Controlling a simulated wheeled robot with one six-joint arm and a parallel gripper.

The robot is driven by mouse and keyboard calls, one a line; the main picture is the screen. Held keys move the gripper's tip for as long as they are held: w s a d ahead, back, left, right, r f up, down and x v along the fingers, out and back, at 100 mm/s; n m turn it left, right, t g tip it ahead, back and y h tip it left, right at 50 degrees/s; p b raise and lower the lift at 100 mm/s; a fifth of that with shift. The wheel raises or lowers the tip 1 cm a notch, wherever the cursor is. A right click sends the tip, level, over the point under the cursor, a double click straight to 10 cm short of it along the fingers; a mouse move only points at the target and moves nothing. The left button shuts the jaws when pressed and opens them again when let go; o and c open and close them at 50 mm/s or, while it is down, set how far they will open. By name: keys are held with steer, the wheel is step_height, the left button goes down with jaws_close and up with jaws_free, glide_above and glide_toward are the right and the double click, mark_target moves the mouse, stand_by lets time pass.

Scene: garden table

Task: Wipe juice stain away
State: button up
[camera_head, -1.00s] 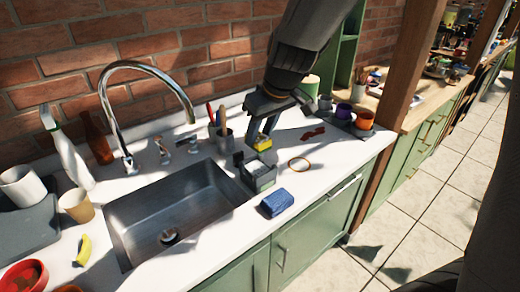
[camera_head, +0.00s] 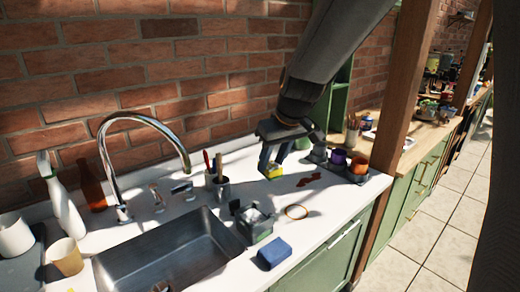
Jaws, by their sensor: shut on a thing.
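My gripper (camera_head: 271,160) is above the right part of the white counter, shut on a yellow sponge (camera_head: 272,173). The sponge is low, close to the counter top; I cannot tell if it touches. A dark red juice stain (camera_head: 309,179) lies on the counter just right of the sponge, in full view. The sponge and the stain are apart.
A steel sink (camera_head: 170,255) with a tall faucet (camera_head: 140,120) is on the left. Small pots (camera_head: 357,164) stand on a dark tray at right. A utensil cup (camera_head: 221,190) stands left of my gripper.

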steer(key=shift+w+d+f+m+h, duration=0.2)
steer(key=shift+w+d+f+m, duration=0.25)
steer(key=shift+d+f, duration=1.4)
steer(key=shift+w+d+f+m+h, duration=0.2)
steer(key=shift+w+d+f+m, duration=0.2)
steer(key=shift+d+f, duration=1.45)
steer(key=shift+w+d+f+m+h, duration=0.2)
steer(key=shift+w+d+f+m, duration=0.55)
steer(key=shift+f, duration=1.85)
steer(key=shift+s+d+n, duration=0.25)
steer(key=shift+s+n, duration=0.05)
steer(key=shift+s, duration=0.05)
